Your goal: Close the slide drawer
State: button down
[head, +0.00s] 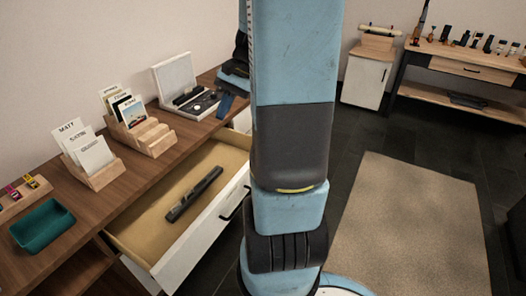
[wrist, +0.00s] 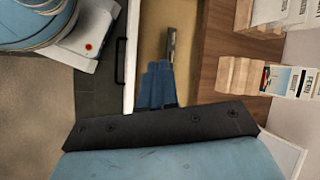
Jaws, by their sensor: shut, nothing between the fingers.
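The slide drawer (head: 150,215) stands pulled open from the wooden desk, with a white front and a dark bar handle (head: 235,204). A long dark object (head: 194,194) lies inside it. The wrist view shows the drawer's tan inside (wrist: 150,38), its white front edge and its handle (wrist: 120,60). My gripper (head: 224,106) is above the desk's front edge near the far end of the drawer, partly hidden by my arm. In the wrist view my gripper (wrist: 161,68) is shut and empty, its blue fingers overlapping the drawer's inside; contact cannot be told.
On the desk (head: 110,200) are card holders (head: 145,135), a white open case (head: 178,85) and a teal tray (head: 42,226). A beige rug (head: 410,230) lies on the dark floor at right. A white cabinet (head: 368,75) and a workbench (head: 470,70) stand behind.

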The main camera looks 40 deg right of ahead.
jog(key=s+d+f+m+t+y, duration=0.1)
jog(key=d+f+m+t+y, duration=0.1)
jog(key=d+f+m+t, duration=0.75)
jog(key=s+d+f+m+t+y, duration=0.15)
jog(key=d+f+m, duration=0.45)
jog(key=d+f, duration=0.9)
jog(key=s+d+f+m+t+h, duration=0.2)
jog(key=s+d+f+m+t, duration=0.1)
jog(key=f, duration=0.2)
jog(key=s+d+f+m+t+h, duration=0.2)
jog(key=s+d+f+m, duration=0.1)
jog(key=f+m, duration=0.15)
jog(key=w+a+n, duration=0.1)
jog(key=w+a, duration=0.4)
jog(key=w, duration=0.8)
jog(key=shift+f, duration=0.35)
